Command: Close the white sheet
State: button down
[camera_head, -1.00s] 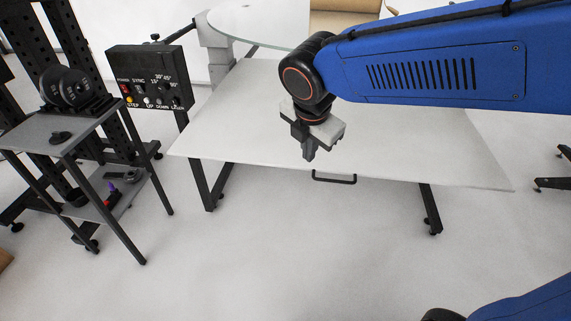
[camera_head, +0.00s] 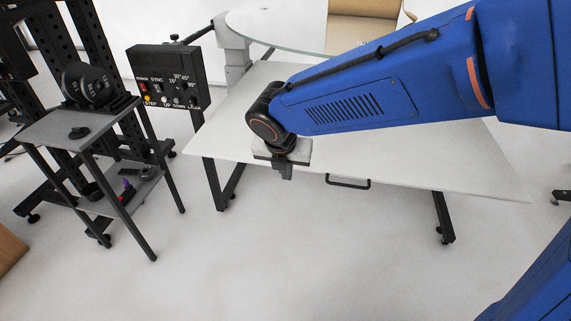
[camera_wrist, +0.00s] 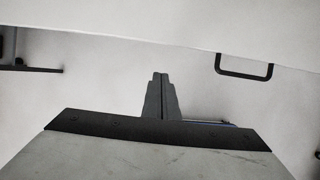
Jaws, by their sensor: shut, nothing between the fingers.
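The white sheet (camera_head: 420,180) is a large flat panel on dark legs, spread out toward me. A black U-shaped handle (camera_head: 348,182) hangs at its front edge and also shows in the wrist view (camera_wrist: 245,74), right of my fingers. My gripper (camera_head: 285,175) is at the front edge of the sheet, left of the handle and apart from it. In the wrist view my gripper (camera_wrist: 160,76) has its fingers together with nothing between them, the sheet's edge (camera_wrist: 130,32) lying beyond the tips. My arm covers part of the sheet.
A black control box (camera_head: 168,77) with buttons stands at the sheet's left. A dark shelf stand (camera_head: 65,128) with black discs is farther left. A round glass turntable (camera_head: 290,35) is behind the sheet. The floor (camera_head: 300,260) in front is clear.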

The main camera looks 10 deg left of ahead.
jog(key=shift+w+d+f, duration=0.1)
jog(key=shift+w+f, duration=0.35)
jog(key=shift+w, duration=0.4)
jog(key=shift+w+a+f, duration=0.1)
jog(key=shift+w+f, duration=0.3)
jog(key=shift+w, duration=0.4)
jog(key=shift+w+d+f, duration=0.1)
jog(key=shift+w+f, duration=0.35)
jog(key=shift+w, duration=0.4)
jog(key=shift+w, duration=0.15)
jog(key=w, duration=2.2)
jog(key=shift+d, duration=0.4)
